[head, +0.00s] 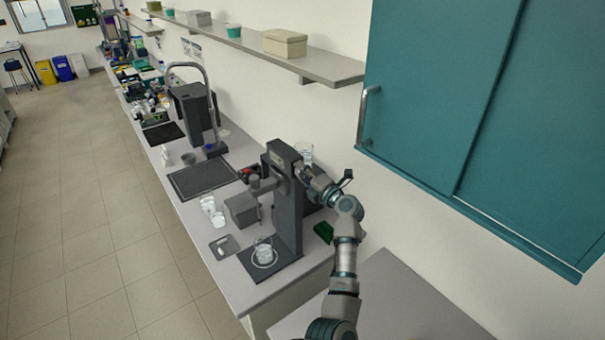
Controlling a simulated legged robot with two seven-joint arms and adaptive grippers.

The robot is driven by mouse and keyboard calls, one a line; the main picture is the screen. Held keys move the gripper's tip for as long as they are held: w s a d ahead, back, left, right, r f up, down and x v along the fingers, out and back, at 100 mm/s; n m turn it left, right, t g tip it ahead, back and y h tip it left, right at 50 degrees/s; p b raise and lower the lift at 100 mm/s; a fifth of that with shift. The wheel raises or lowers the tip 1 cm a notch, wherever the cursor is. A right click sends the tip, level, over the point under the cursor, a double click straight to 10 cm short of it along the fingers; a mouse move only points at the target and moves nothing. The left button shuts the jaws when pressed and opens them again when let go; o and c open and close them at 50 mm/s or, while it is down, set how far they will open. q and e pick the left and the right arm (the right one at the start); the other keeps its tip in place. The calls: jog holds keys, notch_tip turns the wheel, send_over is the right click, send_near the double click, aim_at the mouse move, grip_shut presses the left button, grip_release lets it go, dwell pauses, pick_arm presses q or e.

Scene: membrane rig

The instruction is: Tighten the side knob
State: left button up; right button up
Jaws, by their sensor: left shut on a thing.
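The membrane rig (285,205) is a dark grey upright column on a flat base, standing on the bench. A grey block (242,209) juts from its left side, and a glass beaker (263,252) stands on its base. My left arm reaches up from the bottom of the head view. My left gripper (304,172) is at the upper right side of the column, shut on the side knob. The knob itself is mostly hidden behind the fingers, so its turn cannot be told. My right gripper is not in view.
A clear glass vessel (305,152) shows just behind the gripper. A teal cabinet (440,90) hangs at the right, near my arm. A green object (324,231) lies right of the rig. A small tray (224,247) and white cups (212,209) stand left. The floor is clear.

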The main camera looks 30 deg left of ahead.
pick_arm(q)
jog(key=shift+w+d, duration=0.1)
dwell(0.3)
jog(key=o, duration=1.2)
jog(key=shift+w, duration=0.1)
jog(key=shift+c, duration=0.2)
jog(key=shift+d+f, duration=0.1)
jog(key=shift+d, duration=0.15)
jog(key=v, duration=1.1)
jog(key=shift+d, duration=0.4)
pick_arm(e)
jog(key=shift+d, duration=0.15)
pick_arm(q)
jog(key=shift+f, duration=0.15)
jog(key=shift+a, duration=0.1)
